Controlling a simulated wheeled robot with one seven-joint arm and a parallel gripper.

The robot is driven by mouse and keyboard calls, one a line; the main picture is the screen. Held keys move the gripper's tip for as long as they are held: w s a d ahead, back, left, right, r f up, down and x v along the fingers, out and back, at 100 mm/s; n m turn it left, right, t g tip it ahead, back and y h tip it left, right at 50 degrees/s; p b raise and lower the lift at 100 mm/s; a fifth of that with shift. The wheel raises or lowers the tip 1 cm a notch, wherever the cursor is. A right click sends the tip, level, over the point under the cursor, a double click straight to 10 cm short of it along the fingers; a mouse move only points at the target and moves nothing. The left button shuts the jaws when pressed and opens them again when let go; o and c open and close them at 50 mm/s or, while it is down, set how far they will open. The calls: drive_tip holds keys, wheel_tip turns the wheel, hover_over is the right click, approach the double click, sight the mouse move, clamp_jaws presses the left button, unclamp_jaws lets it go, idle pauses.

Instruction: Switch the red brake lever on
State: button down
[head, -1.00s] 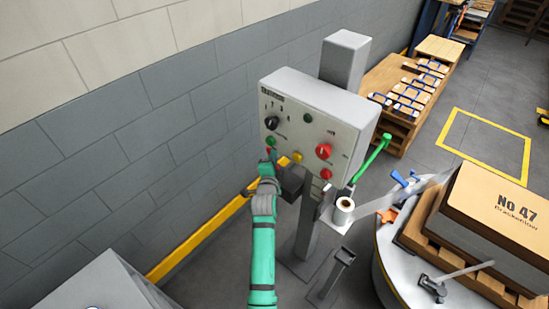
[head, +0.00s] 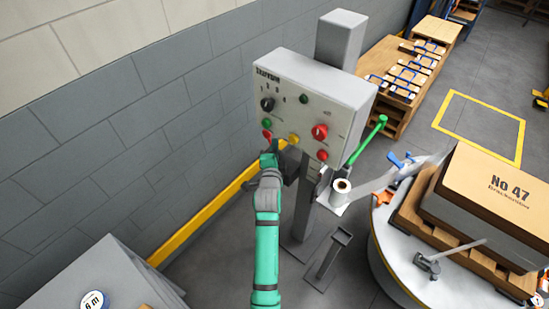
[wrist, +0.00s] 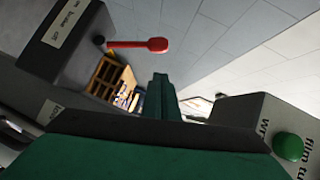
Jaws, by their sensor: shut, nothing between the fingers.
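The red brake lever (wrist: 140,44) sticks out sideways from a dark box (wrist: 68,38) in the wrist view. The box's label reads on, brake, off. My gripper (wrist: 160,97) is shut and empty, its green fingers below and right of the lever's rounded end, with a gap in the picture. In the head view my gripper (head: 269,157) is below the left part of the control panel (head: 338,98), beside the dark box (head: 290,164). A red spot just above the fingers may be the lever; I cannot tell its setting.
The panel carries a black knob (head: 268,104), a red knob (head: 320,132) and several coloured buttons. A green bar (head: 367,139) and a film roll (head: 343,187) are at the right. A turntable (head: 392,265) bears a pallet and carton (head: 500,190). The wall is at left.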

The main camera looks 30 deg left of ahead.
drive_tip(key=v, duration=0.7)
drive_tip(key=shift+r, duration=0.2)
drive_tip(key=shift+d, duration=0.2)
drive_tip(key=s+d+f+n+h, duration=0.1)
drive_tip(key=s+d+f+n, duration=0.15)
drive_tip(key=s+d, duration=0.35)
drive_tip(key=s+d+f+n+h, duration=0.1)
drive_tip(key=s+d+f, duration=0.3)
drive_tip(key=s+d, duration=0.2)
drive_tip(key=s+d+f+n, duration=0.2)
drive_tip(key=s+d+f, duration=0.2)
drive_tip(key=s+d, duration=0.25)
drive_tip(key=s+d+r+n+h, duration=0.1)
drive_tip(key=s+d+r, duration=0.1)
drive_tip(key=s, duration=0.5)
drive_tip(key=s+d+r+n+h, duration=0.1)
drive_tip(key=s+d, duration=0.3)
drive_tip(key=s, duration=0.4)
drive_tip(key=s+d+r+n+h, duration=0.2)
drive_tip(key=s+d+r+n, duration=0.1)
drive_tip(key=s, duration=0.4)
drive_tip(key=shift+s+d+r+t, duration=0.15)
drive_tip(key=shift+s+r+t, duration=0.2)
drive_tip(key=shift+r, duration=0.2)
